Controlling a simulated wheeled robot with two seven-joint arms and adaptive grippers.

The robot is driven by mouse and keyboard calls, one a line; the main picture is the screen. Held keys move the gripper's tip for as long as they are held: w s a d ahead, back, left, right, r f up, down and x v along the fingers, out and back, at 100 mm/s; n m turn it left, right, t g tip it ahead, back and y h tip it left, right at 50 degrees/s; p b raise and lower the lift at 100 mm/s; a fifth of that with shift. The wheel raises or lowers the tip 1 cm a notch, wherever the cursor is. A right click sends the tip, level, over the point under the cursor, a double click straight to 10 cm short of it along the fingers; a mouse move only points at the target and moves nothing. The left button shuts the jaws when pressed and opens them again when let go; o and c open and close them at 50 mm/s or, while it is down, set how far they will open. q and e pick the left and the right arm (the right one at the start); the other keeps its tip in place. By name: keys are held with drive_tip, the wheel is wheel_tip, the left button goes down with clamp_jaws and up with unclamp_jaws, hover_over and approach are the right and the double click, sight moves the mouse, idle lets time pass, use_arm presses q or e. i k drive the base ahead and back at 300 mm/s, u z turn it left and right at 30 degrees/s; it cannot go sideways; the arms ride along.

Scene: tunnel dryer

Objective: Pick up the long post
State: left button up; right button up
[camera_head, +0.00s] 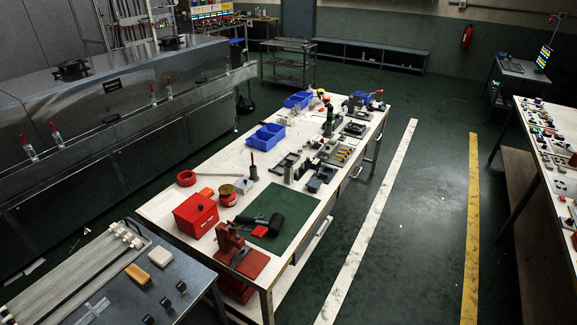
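Neither of my grippers is in view. A long white-topped workbench (160,207) runs from the front middle toward the back. A grey upright piece with a thin dark red top (253,167) stands on it, left of centre. A dark green upright piece (328,122) stands farther back among small parts. Both are small in the picture, and I cannot tell which, if either, is the long post.
The bench carries a red box (196,215), a red press-like tool (233,245), a green mat (262,236) with a black-headed mallet (265,222), and blue bins (266,136). A grey table (178,268) stands front left. Open floor (410,225) lies right of the bench.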

sight(287, 172)
drive_tip(key=z, duration=0.2)
drive_tip(key=k, duration=0.9)
drive_tip(key=z, duration=1.1)
drive_tip(key=i, duration=1.95)
drive_tip(key=u, duration=0.55)
drive_tip(key=i, duration=1.25)
drive_tip(key=u, duration=1.8)
drive_tip(key=i, duration=0.9)
drive_tip(key=u, duration=0.7)
